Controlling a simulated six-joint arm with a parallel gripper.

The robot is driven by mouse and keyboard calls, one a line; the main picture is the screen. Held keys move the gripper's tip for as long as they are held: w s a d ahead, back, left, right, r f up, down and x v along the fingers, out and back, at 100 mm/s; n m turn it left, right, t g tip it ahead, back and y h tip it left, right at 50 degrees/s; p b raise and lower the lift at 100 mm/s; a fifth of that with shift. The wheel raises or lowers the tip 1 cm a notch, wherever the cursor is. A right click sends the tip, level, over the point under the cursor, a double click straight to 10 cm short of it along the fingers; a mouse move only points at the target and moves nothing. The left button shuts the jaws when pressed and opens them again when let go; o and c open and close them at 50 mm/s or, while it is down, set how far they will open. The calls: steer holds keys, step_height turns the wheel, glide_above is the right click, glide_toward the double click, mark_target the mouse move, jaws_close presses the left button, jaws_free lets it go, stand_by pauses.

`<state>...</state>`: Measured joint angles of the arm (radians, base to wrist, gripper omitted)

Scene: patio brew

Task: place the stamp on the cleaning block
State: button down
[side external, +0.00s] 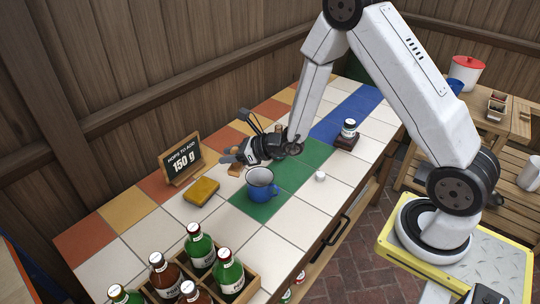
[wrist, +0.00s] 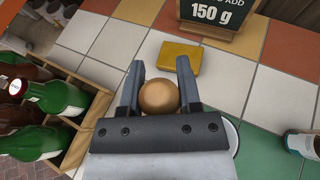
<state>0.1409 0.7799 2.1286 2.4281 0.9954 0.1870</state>
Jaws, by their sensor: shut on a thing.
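The stamp shows as a round wooden knob (wrist: 158,97) between my fingers in the wrist view. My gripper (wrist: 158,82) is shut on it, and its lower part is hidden. In the side view my gripper (side external: 232,160) is above the tiled counter, behind the blue mug, with a brown wooden part of the stamp (side external: 235,170) beneath it. The yellow cleaning block (side external: 202,191) lies flat on the tiles, in front of the sign, with nothing on it. It also shows in the wrist view (wrist: 180,58), beyond my fingertips and apart from the stamp.
A blue mug (side external: 262,188) stands on the green tiles, close to my gripper. A chalkboard sign (side external: 182,162) reads 150 g behind the block. A wooden crate of several bottles (side external: 240,293) stands at the front.

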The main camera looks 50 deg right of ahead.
steer(key=shift+a+y, duration=0.5)
steer(key=shift+a, duration=0.9)
glide_above(196, 188)
steer(key=shift+n, duration=0.4)
steer(key=shift+s+f, duration=0.15)
steer(key=shift+f, duration=4.25)
steer(key=shift+f, duration=0.1)
steer(key=shift+w+f, duration=0.25)
steer(key=shift+f, duration=1.5)
steer(key=shift+f, duration=0.15)
steer(key=shift+c, duration=1.4)
jaws_free()
